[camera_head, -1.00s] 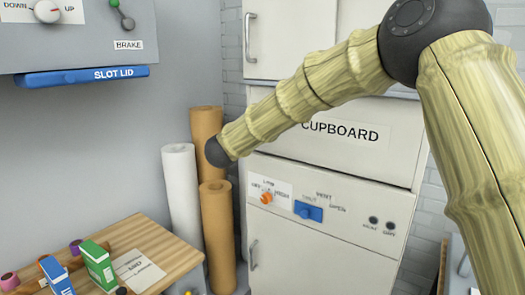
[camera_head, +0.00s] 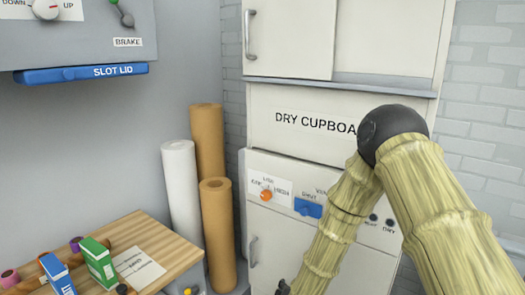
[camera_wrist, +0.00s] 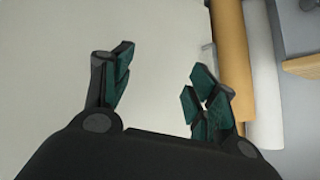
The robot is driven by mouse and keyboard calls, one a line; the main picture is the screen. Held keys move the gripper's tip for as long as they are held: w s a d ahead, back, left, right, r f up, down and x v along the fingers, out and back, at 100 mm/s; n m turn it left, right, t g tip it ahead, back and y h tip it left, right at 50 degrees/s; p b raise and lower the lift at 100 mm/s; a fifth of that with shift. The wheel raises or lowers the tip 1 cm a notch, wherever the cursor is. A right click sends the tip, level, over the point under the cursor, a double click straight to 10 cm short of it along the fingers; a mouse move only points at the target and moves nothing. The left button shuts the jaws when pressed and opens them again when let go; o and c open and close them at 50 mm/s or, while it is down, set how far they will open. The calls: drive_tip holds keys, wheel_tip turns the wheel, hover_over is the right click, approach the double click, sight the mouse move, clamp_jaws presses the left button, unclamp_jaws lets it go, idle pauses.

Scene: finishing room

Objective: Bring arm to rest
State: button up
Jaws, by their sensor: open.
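My arm comes in from the right in the head view, bent at a dark elbow joint in front of the dry cupboard (camera_head: 292,165). Its forearm points down, and its end runs to the bottom edge of the picture. My gripper (camera_wrist: 157,85) shows in the wrist view with its green-padded fingers spread apart. Nothing is between the fingers. A pale surface fills most of the view behind them.
A wooden table (camera_head: 172,252) at the lower left holds a green box (camera_head: 98,260), a blue box (camera_head: 57,275) and a card (camera_head: 138,266). White (camera_head: 181,190) and brown (camera_head: 217,235) rolls stand beside the cupboard. A blue slot lid (camera_head: 82,73) is on the left wall panel.

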drive_tip(key=s+d+f+n+g, duration=0.2)
drive_tip(key=s+d+f+g, duration=0.15)
drive_tip(key=s+f, duration=0.7)
drive_tip(key=s+d+f+g, duration=0.2)
drive_tip(key=s+d, duration=0.1)
drive_tip(key=s, duration=0.8)
drive_tip(key=s+d+f+n+g, duration=0.1)
drive_tip(key=s+d+f+g, duration=0.1)
drive_tip(key=s, duration=0.9)
drive_tip(key=s+d+f+n+g, duration=0.1)
drive_tip(key=s+d+f+g, duration=0.1)
drive_tip(key=s, duration=0.9)
drive_tip(key=shift+s+d+f+g+y, duration=0.25)
drive_tip(key=shift+s+d+g+y, duration=0.15)
drive_tip(key=shift+d, duration=0.8)
